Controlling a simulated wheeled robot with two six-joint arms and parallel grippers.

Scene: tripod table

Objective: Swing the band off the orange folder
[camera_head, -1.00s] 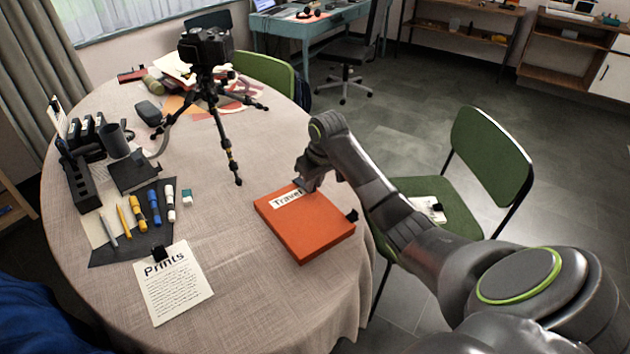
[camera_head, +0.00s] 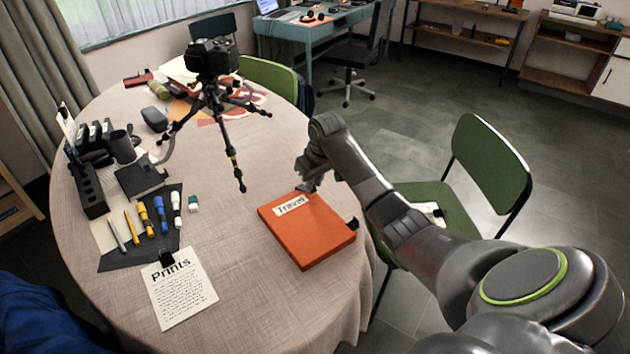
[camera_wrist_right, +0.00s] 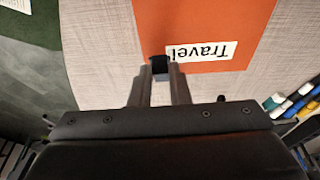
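The orange folder (camera_head: 310,237) lies flat near the table's right edge, with a white "Travel" label (camera_head: 292,205) on top. A small black piece (camera_head: 352,223) shows at its right edge. I cannot see a band running across the cover. My right gripper (camera_head: 306,188) is at the folder's far edge, just beyond the label. In the right wrist view its fingertips (camera_wrist_right: 161,73) stand a little apart, with a black block (camera_wrist_right: 160,64) between or just beyond them at the folder's edge. I cannot tell whether they grip it. My left gripper is not in view.
A camera tripod (camera_head: 217,95) stands on the table (camera_head: 240,255) beyond the folder. Markers and pens (camera_head: 146,218), a black holder (camera_head: 92,190) and a "Prints" sheet (camera_head: 182,290) lie to the left. A green chair (camera_head: 440,205) stands beyond the table's right edge. Cloth left of the folder is clear.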

